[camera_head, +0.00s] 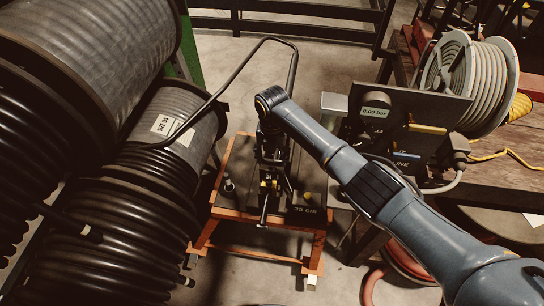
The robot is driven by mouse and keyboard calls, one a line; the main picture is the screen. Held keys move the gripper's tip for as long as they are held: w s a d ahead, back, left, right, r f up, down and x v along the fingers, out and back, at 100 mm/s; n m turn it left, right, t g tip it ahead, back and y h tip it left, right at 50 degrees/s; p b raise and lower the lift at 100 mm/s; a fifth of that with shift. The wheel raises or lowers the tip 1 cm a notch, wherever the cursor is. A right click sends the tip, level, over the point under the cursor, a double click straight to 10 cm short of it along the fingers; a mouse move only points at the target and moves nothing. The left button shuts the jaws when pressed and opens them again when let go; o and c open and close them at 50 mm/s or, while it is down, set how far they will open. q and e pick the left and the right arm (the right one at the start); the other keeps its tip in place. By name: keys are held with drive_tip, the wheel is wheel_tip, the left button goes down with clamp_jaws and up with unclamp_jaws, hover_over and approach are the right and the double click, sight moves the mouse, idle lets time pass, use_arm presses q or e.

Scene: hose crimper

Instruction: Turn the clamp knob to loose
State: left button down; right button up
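My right arm reaches in from the lower right, and its wrist is above a small orange-framed stand (263,216) with a dark top. My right gripper (268,185) points down over the middle of this stand. It blends with dark parts there, so I cannot tell whether it is open, shut or touching anything. I cannot clearly make out the clamp knob; the wrist and gripper cover the middle of the stand. A small dark upright piece (229,186) stands on the stand's left side. A dark rod (263,212) sticks out toward the front. My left gripper is not in view.
Large black hose reels (100,235) fill the left side. A gauge panel reading 0.00 bar (376,112) and a grey hose reel (480,85) stand at right on a wooden bench (500,178).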

drive_tip(key=o, duration=0.4)
